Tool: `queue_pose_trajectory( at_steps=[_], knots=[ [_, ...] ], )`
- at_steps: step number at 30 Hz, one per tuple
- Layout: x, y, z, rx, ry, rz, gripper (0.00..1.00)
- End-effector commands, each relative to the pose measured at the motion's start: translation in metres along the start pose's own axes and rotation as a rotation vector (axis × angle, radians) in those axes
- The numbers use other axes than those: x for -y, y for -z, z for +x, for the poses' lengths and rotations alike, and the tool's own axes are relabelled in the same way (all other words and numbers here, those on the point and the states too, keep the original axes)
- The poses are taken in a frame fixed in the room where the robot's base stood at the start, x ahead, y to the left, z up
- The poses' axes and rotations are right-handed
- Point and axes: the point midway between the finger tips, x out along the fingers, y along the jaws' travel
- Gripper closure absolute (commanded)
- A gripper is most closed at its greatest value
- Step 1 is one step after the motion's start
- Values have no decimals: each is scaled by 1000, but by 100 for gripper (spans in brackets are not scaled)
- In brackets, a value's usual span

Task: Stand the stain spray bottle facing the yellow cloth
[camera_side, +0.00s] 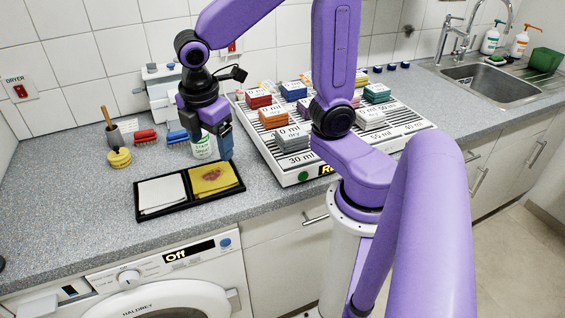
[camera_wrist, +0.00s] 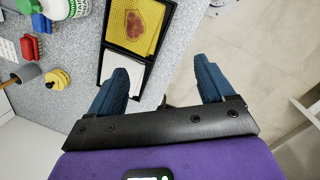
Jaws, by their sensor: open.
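The stain spray bottle (camera_side: 203,149) is white with a green-lettered label and stands upright on the counter behind the tray. My gripper and arm hide its top in the side view. It also shows, cut off, at the top left of the wrist view (camera_wrist: 54,9). Which way its nozzle points I cannot tell. The yellow cloth (camera_side: 211,178), with a brown-red stain, lies in the right half of a black tray; it also shows in the wrist view (camera_wrist: 128,22). My gripper (camera_wrist: 164,82) is open and empty, its blue fingers apart, with the bottle outside them in the wrist view.
A white cloth (camera_side: 162,193) fills the tray's left half. A yellow weight-like object (camera_side: 119,158), a red brush (camera_side: 145,135) and a blue brush (camera_side: 177,137) stand left of the bottle. A ribbed rack (camera_side: 290,178) with colored blocks is at right. Counter left of the tray is clear.

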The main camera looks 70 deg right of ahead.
Motion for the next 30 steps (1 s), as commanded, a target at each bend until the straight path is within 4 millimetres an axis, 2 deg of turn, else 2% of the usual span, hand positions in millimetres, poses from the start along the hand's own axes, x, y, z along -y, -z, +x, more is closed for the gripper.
queue_pose_trajectory(
  at_steps=[1, 3, 9, 15, 20, 30],
  knots=[
    [18, -1, -1, -20, 5, 15, 18],
    [41, -3, -2, -47, 18, 49, 18],
    [105, -16, 0, -105, 69, 144, 18],
    [145, -31, 3, -133, 113, 211, 18],
    [156, -35, 5, -139, 126, 232, 18],
    [156, -35, 5, -139, 127, 234, 18]
  ],
)
